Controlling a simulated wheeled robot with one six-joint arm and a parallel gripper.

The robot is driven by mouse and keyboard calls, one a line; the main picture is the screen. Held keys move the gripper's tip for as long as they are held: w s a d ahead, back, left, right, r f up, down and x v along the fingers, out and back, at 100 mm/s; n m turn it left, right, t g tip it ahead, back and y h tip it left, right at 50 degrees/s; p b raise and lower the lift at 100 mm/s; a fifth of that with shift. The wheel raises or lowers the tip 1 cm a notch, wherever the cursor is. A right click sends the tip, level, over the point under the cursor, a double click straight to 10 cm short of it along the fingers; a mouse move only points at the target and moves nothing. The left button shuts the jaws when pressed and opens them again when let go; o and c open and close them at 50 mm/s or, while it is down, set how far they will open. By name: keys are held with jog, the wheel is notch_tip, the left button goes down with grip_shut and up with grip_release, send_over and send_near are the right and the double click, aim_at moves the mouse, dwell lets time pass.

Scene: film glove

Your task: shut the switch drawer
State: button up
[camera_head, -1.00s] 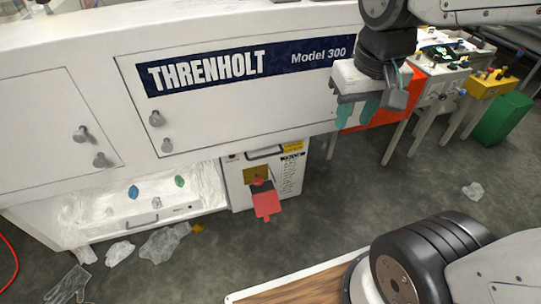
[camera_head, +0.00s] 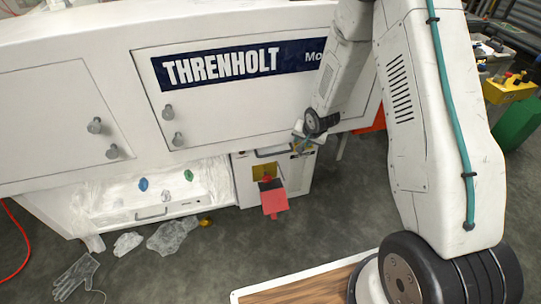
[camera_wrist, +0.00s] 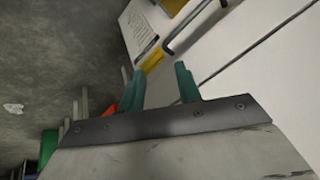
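A white drawer unit (camera_head: 298,176) sits under the Threnholt machine in the head view. Its front carries a dark bar handle (camera_head: 272,152), a yellow plate (camera_head: 263,171) and a red switch with a hanging red flap (camera_head: 273,199). I cannot tell how far it stands out. My gripper (camera_head: 304,143) is at the unit's upper right corner, close to the handle's right end. In the wrist view its teal fingers (camera_wrist: 160,74) are apart with nothing between them. The handle (camera_wrist: 197,27) and printed label (camera_wrist: 139,32) show beyond them. Contact cannot be told.
A white panel with blue and green knobs (camera_head: 143,184) and a handle stands left of the unit. Gloves (camera_head: 75,276) and clear plastic (camera_head: 170,237) lie on the floor. A green bin (camera_head: 517,122) and yellow box (camera_head: 510,88) are at right. Floor before the unit is clear.

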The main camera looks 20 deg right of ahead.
aim_at(271, 155)
jog(key=w+a+f+m+t+y, duration=0.2)
jog(key=a+f+m+t, duration=0.15)
jog(key=f, duration=0.45)
jog(key=w+a+f+m+t+y, duration=0.1)
jog(key=a+f+m+t+y, duration=0.2)
jog(key=f, duration=0.5)
jog(key=w+a, duration=0.1)
jog(key=w, duration=0.1)
jog(key=w+a+m+t, duration=0.1)
jog(key=w, duration=0.2)
jog(key=w+a+t+y, duration=0.1)
jog(key=w, duration=0.1)
jog(key=shift+w+r+t, duration=0.1)
jog(key=shift+w+t, duration=0.1)
jog(key=shift+t, duration=0.05)
grip_shut()
